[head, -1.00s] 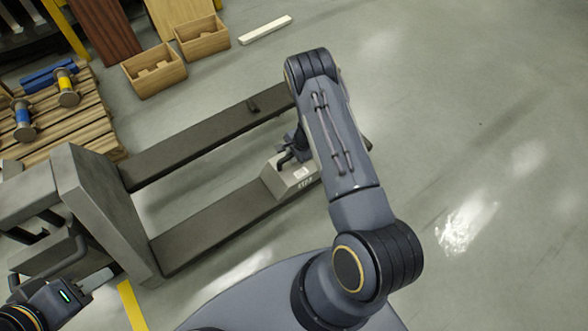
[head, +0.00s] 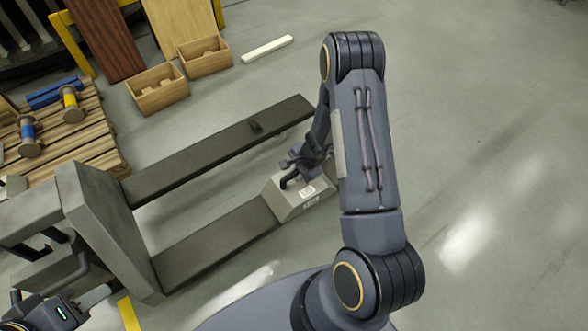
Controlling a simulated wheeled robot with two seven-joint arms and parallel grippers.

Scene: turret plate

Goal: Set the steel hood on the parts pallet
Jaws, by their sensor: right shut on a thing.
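The steel hood (head: 301,200) is a grey sloped box with a dark handle and a small white label. It is at the far end of the near fork of a pallet truck; I cannot tell whether it touches the fork. My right gripper (head: 291,177) is shut on its handle, with the wrist partly hidden behind my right arm. The parts pallet (head: 97,147) is a wooden slatted pallet at the left, bearing a blue spool (head: 28,136), a yellow spool (head: 71,104) and a blue bar (head: 54,93). My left gripper (head: 97,297) is at the lower left, its jaw opening unclear.
The pallet truck (head: 92,222) stands between me and the parts pallet, with its far fork (head: 212,151) reaching right. Two wooden crates (head: 158,91) (head: 205,58) and a white bar (head: 267,48) lie beyond. The floor at the right is clear.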

